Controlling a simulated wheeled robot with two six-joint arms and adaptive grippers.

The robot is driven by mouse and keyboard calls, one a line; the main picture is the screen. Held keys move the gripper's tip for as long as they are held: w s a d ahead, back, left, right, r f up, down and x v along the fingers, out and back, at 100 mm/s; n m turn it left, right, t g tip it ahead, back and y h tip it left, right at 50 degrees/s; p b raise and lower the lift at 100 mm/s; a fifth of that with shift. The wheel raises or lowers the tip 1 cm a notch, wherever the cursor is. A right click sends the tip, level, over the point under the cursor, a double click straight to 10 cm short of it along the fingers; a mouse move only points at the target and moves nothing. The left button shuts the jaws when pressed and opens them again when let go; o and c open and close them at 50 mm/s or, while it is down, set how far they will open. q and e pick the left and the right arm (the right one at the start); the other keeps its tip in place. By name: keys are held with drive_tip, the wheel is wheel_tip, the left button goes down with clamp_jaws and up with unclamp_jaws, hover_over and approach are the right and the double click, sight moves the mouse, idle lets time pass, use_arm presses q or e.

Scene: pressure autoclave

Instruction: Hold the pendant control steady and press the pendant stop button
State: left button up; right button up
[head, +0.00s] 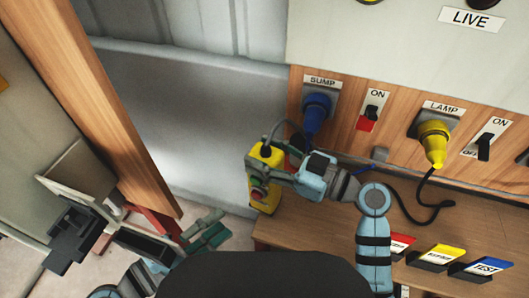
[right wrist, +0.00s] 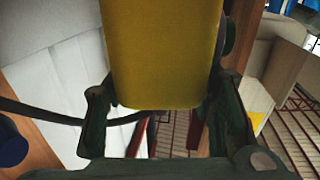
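The yellow pendant control (head: 268,158) hangs on a dark cable in front of the wooden panel. My right gripper (head: 262,172) is at its upper part in the head view, its fingers across the body. In the right wrist view the yellow pendant body (right wrist: 165,55) fills the space between the two dark fingers (right wrist: 165,95), which appear to touch both sides. A red button (head: 258,194) shows low on the pendant's face; other buttons are hard to make out. My left gripper (head: 217,229) is lower left of the pendant, apart from it, empty, its fingers spread.
A blue SUMP plug (head: 316,113) and a yellow LAMP plug (head: 434,140) sit in the panel, beside switches. Several coloured tags (head: 440,257) stand on the wooden ledge (head: 310,232). A wooden post (head: 95,105) rises at the left.

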use_arm(q)
drive_tip(key=shift+c, duration=0.4)
use_arm(e)
drive_tip(key=c, duration=0.8)
use_arm(q)
clamp_jaws()
use_arm(e)
drive_tip(key=shift+c, duration=0.2)
